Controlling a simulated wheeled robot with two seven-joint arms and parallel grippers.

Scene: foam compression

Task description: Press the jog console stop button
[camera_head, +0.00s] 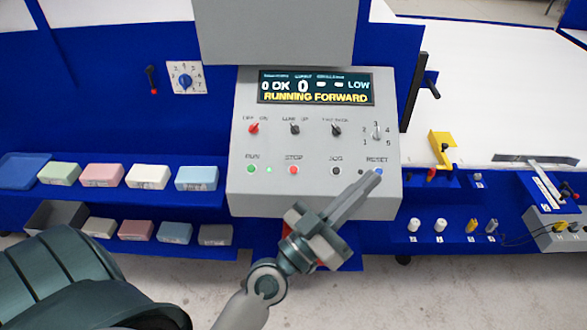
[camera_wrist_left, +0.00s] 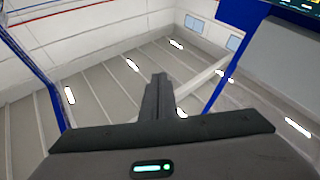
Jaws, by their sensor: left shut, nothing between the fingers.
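The grey jog console (camera_head: 315,185) stands in the middle of the head view. Its display (camera_head: 315,87) reads RUNNING FORWARD. The red STOP button (camera_head: 293,170) is in the lower row, between the green RUN button (camera_head: 251,169) and the JOG button (camera_head: 335,171). The blue RESET button (camera_head: 378,172) is at the right. My left gripper (camera_head: 374,178) is shut and empty, its fingertips overlapping the RESET button's lower left in the picture. I cannot tell whether they touch. It also shows in the left wrist view (camera_wrist_left: 158,82), without the console buttons. My right gripper is not in view.
Above the buttons are a red switch (camera_head: 254,128) and dark selector knobs (camera_head: 336,130). Foam blocks (camera_head: 148,176) sit on blue shelves at the left. White and yellow pegs (camera_head: 413,225) and a yellow bracket (camera_head: 441,150) are at the right. The STOP button's front is unobstructed.

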